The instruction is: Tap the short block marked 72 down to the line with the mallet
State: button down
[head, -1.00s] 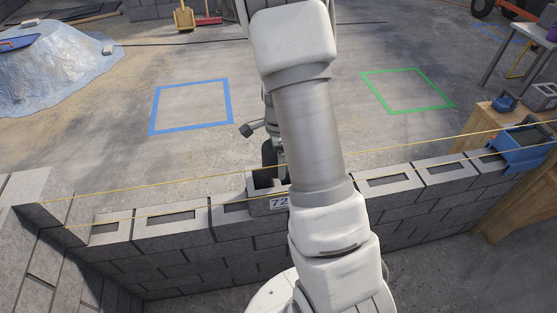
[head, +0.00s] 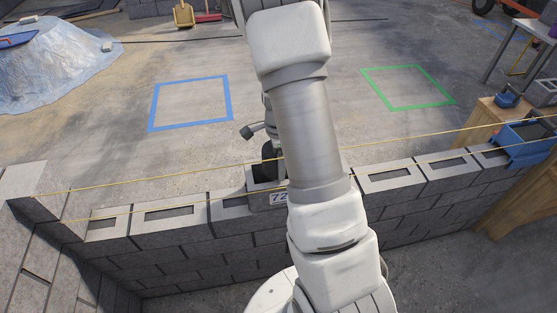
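The short block marked 72 (head: 263,200) sits in the top course of the grey block wall, at the middle of the view. Its white number label shows, and its right part is hidden behind my arm. Its top looks higher than the blocks beside it. Yellow string lines (head: 150,174) run along the wall, one passing close to the block's top. A dark, rounded piece (head: 269,152), perhaps the mallet's head, is just above the block; I cannot tell whether it touches. My arm hides my gripper's fingers and most of whatever they hold.
A blue container (head: 525,143) sits at the wall's right end, near a wooden stand (head: 520,190). Blue (head: 190,103) and green (head: 408,87) taped squares mark open floor behind the wall. A sheet-covered mound (head: 60,60) is at the back left.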

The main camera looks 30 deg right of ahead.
jog(key=shift+f, duration=0.1)
dwell(0.3)
notch_tip(320, 180, up, 4)
jog(key=p, duration=0.3)
jog(key=shift+f, duration=0.25)
jog(key=shift+f, duration=0.1)
dwell(0.4)
notch_tip(320, 180, down, 4)
jog(key=b, duration=0.2)
jog(key=shift+r+b, duration=0.25)
jog(key=shift+b, duration=0.1)
jog(key=shift+r, duration=0.2)
jog(key=shift+f, duration=0.15)
